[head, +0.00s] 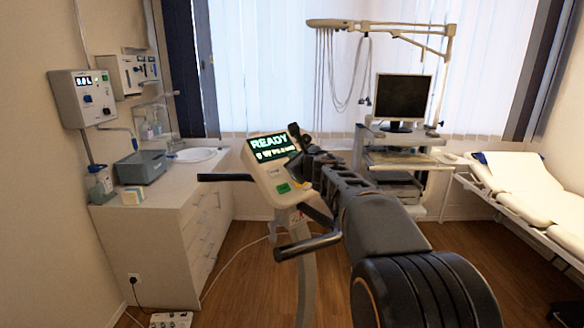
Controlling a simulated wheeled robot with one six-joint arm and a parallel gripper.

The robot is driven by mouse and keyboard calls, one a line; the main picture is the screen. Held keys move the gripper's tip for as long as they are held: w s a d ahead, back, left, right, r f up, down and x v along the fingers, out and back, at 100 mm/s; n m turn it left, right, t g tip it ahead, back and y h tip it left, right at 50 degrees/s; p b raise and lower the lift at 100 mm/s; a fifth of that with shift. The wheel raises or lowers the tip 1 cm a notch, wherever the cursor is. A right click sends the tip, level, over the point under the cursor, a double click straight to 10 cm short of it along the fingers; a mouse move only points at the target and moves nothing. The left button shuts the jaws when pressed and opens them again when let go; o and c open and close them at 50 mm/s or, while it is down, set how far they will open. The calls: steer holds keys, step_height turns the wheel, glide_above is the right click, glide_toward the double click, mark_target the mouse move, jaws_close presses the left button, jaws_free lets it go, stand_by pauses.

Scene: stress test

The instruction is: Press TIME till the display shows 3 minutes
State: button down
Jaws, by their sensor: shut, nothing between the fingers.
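A white console (266,182) stands on a post with handlebars, near the middle of the head view. Its display (272,146) shows READY in bright letters. A smaller second line below it is too small to read surely; it does not clearly show 3 minutes. A green button (283,188) is low on the console face. The label TIME cannot be read, and my gripper may hide some buttons. My gripper (297,167) is shut and empty at the right side of the console face. I cannot tell whether it touches the console.
A black handlebar (226,178) sticks out left of the console, and another (308,246) lies below it. A cabinet with a sink (196,154) stands at left. A monitor cart (402,160) stands behind my arm, and an examination couch (530,195) is at right.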

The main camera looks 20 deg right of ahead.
steer(key=shift+w+f+b, duration=0.3)
steer(key=shift+f+b, duration=0.05)
steer(key=shift+b, duration=0.05)
steer(key=shift+w+a+f+b, duration=0.15)
steer(key=shift+w+f+b, duration=0.05)
steer(key=shift+f+b, duration=0.1)
stand_by(0.9)
steer(key=shift+r, duration=0.15)
steer(key=shift+s+r+p, duration=0.45)
stand_by(0.5)
steer(key=shift+s+d+r+p, duration=0.2)
steer(key=shift+s+r+p, duration=0.3)
steer(key=shift+r, duration=0.15)
steer(key=shift+s+d+r+p, duration=0.2)
steer(key=shift+s+r+p, duration=0.3)
steer(key=shift+r, duration=0.2)
steer(key=shift+s+d+r+p, duration=0.2)
steer(key=shift+s+r+p, duration=0.3)
steer(key=shift+r, duration=0.15)
